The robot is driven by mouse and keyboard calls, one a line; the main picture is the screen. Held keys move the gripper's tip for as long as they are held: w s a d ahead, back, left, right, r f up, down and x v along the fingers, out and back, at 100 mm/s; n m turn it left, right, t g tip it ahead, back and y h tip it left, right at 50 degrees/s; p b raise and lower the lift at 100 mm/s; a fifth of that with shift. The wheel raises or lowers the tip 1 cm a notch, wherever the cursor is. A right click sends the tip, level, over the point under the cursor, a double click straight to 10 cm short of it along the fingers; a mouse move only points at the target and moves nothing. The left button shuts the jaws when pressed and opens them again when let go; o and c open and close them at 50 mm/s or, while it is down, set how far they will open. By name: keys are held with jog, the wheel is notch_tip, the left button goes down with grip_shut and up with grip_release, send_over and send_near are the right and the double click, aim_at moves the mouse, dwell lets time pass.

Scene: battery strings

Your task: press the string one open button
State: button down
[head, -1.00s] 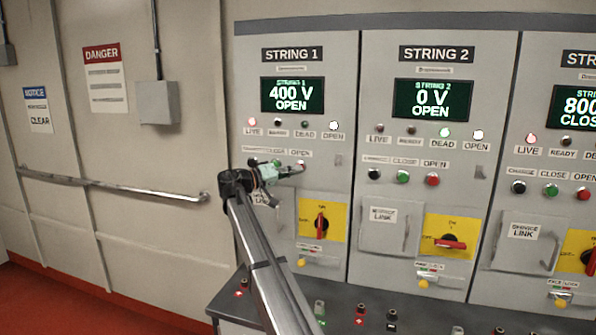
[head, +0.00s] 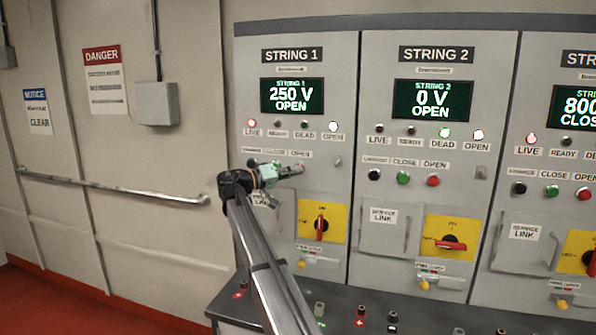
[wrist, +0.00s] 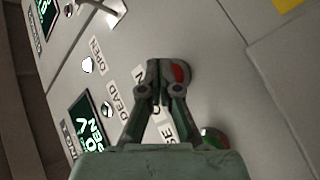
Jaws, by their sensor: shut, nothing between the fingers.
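The String 1 panel (head: 345,165) is at the left of the row. Its display (head: 292,96) reads 250 V OPEN. Its red LIVE lamp (head: 252,124) and white OPEN lamp (head: 333,126) are lit. My gripper (head: 297,169) is shut and empty at the String 1 button row. In the wrist view my gripper (wrist: 160,73) has its fingertips at the red open button (wrist: 182,73), covering part of it. I cannot tell whether they touch or press it. The green close button (wrist: 213,138) sits beside my fingers.
A red rotary handle (head: 320,223) on a yellow plate is below the String 1 buttons. The String 2 panel (head: 433,70) stands to the right. A dark bench (head: 270,310) with small knobs runs along the front. A handrail (head: 110,187) is on the left wall.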

jog(key=s, duration=0.2)
jog(key=s+a+b, duration=0.1)
jog(key=s, duration=0.2)
jog(key=shift+s+a, duration=0.1)
jog(key=shift+s, duration=0.25)
jog(key=shift+f, duration=0.1)
dwell(0.4)
